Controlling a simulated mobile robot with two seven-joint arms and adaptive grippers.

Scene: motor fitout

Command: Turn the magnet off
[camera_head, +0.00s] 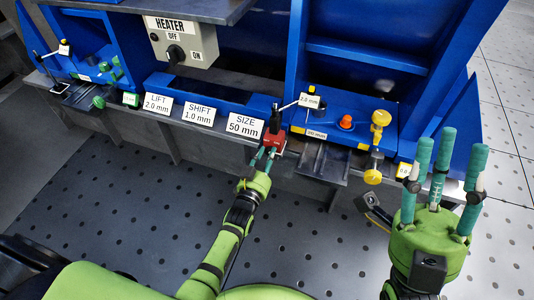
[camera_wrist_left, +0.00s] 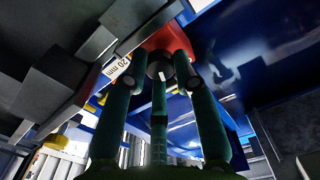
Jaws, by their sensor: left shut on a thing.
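The red block (camera_head: 275,145), which looks like the magnet, sits on the front edge of the blue machine, just right of the "SIZE 50 mm" label. A dark upright part stands behind it. In the left wrist view the red body (camera_wrist_left: 163,42) has a round black knob (camera_wrist_left: 158,65) between the fingertips. My left gripper (camera_head: 264,159) reaches it from the front and is shut on the knob; the fingers partly hide it. It also shows in the left wrist view (camera_wrist_left: 160,85). My right gripper (camera_head: 450,165) is open and empty, fingers upright, at the right.
The heater box (camera_head: 183,40) with its OFF/ON switch hangs at the upper middle. Yellow knobs (camera_head: 380,118) and an orange button (camera_head: 346,122) lie right of the red block.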

